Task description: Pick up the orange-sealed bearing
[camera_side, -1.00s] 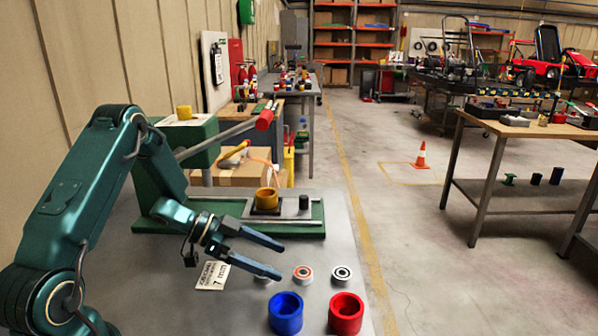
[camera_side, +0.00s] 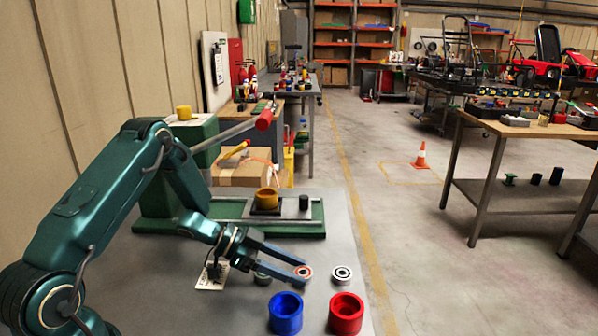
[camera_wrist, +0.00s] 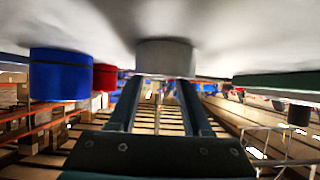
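The orange-sealed bearing (camera_side: 303,271) lies flat on the grey bench in the side view, in the middle of a row of bearings. My gripper (camera_side: 298,271) is low over the bench with its two fingers apart. In the side view the fingertips are at either side of the orange-sealed bearing. In the wrist view a grey, round-sided bearing (camera_wrist: 165,58) is at the tips of my gripper (camera_wrist: 160,88), its seal colour hidden. I cannot tell whether either finger touches it.
A black-sealed bearing (camera_side: 342,274) is to the right, and another bearing (camera_side: 262,275) to the left, partly hidden by a finger. Blue (camera_side: 285,313) and red (camera_side: 346,313) cups stand in front.

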